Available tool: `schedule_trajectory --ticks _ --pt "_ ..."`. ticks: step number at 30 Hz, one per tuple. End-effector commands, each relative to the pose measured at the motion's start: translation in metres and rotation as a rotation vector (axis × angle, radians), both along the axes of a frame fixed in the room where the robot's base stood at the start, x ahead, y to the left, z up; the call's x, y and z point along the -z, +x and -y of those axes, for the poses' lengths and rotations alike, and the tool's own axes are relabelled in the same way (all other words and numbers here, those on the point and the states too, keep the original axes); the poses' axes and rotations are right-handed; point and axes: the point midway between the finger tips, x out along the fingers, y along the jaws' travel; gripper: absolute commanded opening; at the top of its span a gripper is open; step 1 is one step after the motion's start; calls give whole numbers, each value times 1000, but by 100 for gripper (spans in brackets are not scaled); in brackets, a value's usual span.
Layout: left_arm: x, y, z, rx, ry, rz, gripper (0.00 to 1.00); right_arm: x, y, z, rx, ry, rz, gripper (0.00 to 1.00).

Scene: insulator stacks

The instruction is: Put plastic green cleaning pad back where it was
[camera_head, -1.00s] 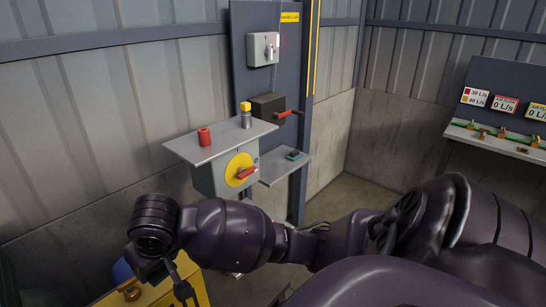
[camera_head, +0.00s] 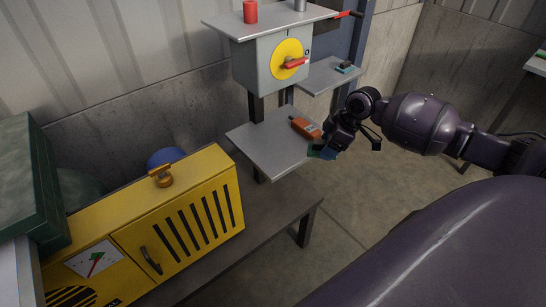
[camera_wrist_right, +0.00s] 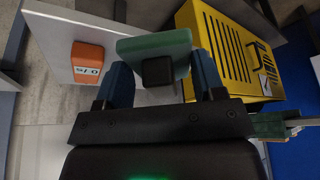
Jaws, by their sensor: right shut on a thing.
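The green cleaning pad (camera_wrist_right: 140,48) has a dark block on its face, and in the right wrist view it sits between the two blue fingers of my right gripper (camera_wrist_right: 162,72). My right gripper is shut on the pad. In the head view my right gripper (camera_head: 327,152) is at the right front edge of the lower grey shelf (camera_head: 268,152), and a small part of the green pad (camera_head: 314,149) shows there. I cannot tell whether the pad touches the shelf. My left gripper is not in view.
An orange meter (camera_head: 304,127) lies on the lower shelf close to my right gripper. A small side shelf (camera_head: 322,78) holds a dark and teal item (camera_head: 345,68). The grey switch box (camera_head: 262,62) stands above. A yellow cabinet (camera_head: 160,225) stands left. The lower shelf's middle is clear.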

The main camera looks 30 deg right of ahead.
Motion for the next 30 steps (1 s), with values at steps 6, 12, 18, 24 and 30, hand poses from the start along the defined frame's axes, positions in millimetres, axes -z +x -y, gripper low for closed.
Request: schedule_trajectory --ticks 6,12,18,24,30 --pt "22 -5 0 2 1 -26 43 15 1 48 -69 -3 -4 41" --pt "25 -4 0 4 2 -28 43 14 11 47 -89 2 4 41" --pt "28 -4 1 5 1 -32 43 13 38 14 -91 3 4 41" --pt "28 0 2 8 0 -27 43 14 66 -19 -91 2 3 41" --pt "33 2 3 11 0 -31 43 14 93 -52 -90 2 2 41"
